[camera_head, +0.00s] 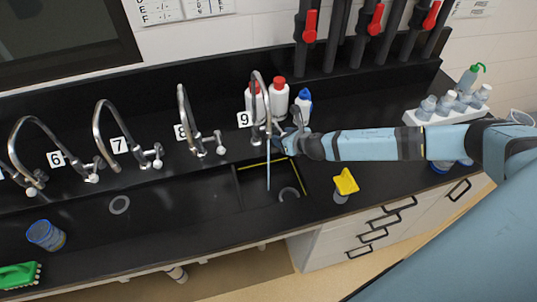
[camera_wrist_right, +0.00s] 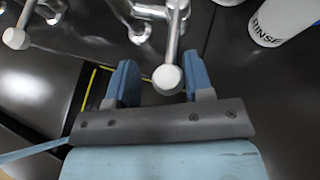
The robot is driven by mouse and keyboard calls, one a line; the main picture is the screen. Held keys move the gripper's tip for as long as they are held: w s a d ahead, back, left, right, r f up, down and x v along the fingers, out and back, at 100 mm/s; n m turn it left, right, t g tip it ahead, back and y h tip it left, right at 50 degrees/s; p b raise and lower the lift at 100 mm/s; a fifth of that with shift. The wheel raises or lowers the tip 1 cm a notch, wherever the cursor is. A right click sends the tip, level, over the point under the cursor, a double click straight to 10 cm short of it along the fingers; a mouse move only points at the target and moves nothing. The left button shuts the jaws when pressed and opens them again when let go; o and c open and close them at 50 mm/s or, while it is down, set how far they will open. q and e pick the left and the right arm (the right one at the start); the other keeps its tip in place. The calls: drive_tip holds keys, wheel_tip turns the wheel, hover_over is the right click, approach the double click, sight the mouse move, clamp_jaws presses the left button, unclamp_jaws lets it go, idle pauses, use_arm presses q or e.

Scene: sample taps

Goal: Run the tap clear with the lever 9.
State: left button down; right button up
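Tap 9 (camera_head: 256,88) is a curved metal tap beside the label 9 (camera_head: 244,119), at the back of the counter. A thin pale blue stream (camera_head: 268,168) runs from its spout down into the sink (camera_head: 237,186); it also shows at the lower left of the right wrist view (camera_wrist_right: 35,149). My right gripper (camera_head: 297,136) is at the right side of tap 9. In the right wrist view, its two blue fingers (camera_wrist_right: 160,82) stand apart, with the lever's round white knob (camera_wrist_right: 167,79) between them. Gaps show beside the knob. My left gripper is out of view.
Red-capped bottles (camera_head: 279,100) and a blue-capped bottle (camera_head: 304,106) stand close behind the gripper. Taps 8 (camera_head: 183,110), 7 (camera_head: 98,126) and 6 (camera_head: 14,143) are to the left. A yellow-topped item (camera_head: 345,182) is on the right counter. A white bottle rack (camera_head: 418,121) is farther right.

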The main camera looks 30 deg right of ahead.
drive_tip(key=shift+a, duration=0.1)
drive_tip(key=v, duration=0.7)
idle(0.5)
idle(0.4)
